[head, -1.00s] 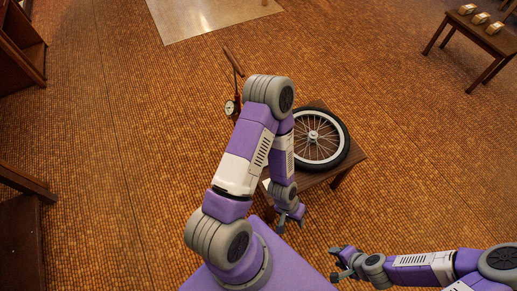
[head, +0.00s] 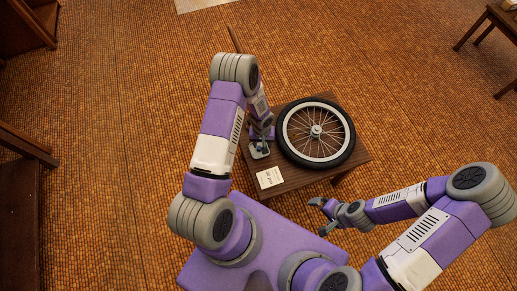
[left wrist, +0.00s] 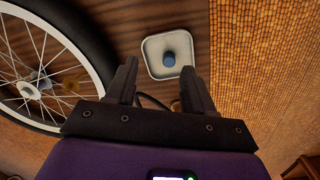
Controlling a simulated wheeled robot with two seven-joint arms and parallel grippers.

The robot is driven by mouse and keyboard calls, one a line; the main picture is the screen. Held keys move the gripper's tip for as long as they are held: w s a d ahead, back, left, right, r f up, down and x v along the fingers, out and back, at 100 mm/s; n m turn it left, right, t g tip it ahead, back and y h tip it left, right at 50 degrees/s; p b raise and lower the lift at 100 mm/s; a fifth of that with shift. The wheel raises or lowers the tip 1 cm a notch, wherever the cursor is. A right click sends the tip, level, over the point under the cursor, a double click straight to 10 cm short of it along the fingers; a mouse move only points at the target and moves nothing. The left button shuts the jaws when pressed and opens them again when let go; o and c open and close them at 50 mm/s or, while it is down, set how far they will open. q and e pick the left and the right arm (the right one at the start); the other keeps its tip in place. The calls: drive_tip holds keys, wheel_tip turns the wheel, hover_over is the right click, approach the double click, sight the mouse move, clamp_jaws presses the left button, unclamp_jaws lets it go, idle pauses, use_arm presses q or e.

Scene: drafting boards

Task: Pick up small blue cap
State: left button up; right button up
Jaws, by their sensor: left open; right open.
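The small blue cap (left wrist: 169,60) lies in a square white dish (left wrist: 152,48) in the left wrist view. The dish stands on the dark wooden table (head: 292,180). My left gripper (left wrist: 159,67) is open, with the cap ahead of its fingertips and nothing between its fingers. In the head view my left gripper (head: 260,147) is over the table's left part and largely covers the dish. My right gripper (head: 319,215) is open and empty, in front of the table and off its edge.
A spoked wheel with a black tyre (head: 345,148) lies on the table, right of the dish. A white printed card (head: 269,177) lies at the table's front left. Another table (head: 485,35) stands far right; dark wooden furniture (head: 24,145) is at the left.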

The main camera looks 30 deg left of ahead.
sight(259, 147)
use_arm(q)
drive_tip(key=shift+w+a+f+y+b, duration=0.2)
drive_tip(key=shift+w+a+f, duration=0.1)
drive_tip(key=shift+a+f, duration=0.2)
drive_tip(key=shift+w+a+f+y+b, duration=0.1)
drive_tip(key=shift+w+a+f+b, duration=0.2)
drive_tip(key=shift+f, duration=0.3)
drive_tip(key=f, duration=0.1)
drive_tip(key=f+b, duration=0.1)
drive_tip(key=f, duration=0.1)
drive_tip(key=f+b, duration=0.1)
drive_tip(key=f, duration=0.1)
drive_tip(key=shift+a+f, duration=0.25)
drive_tip(key=shift+a, duration=0.1)
drive_tip(key=shift+r, duration=0.1)
clamp_jaws()
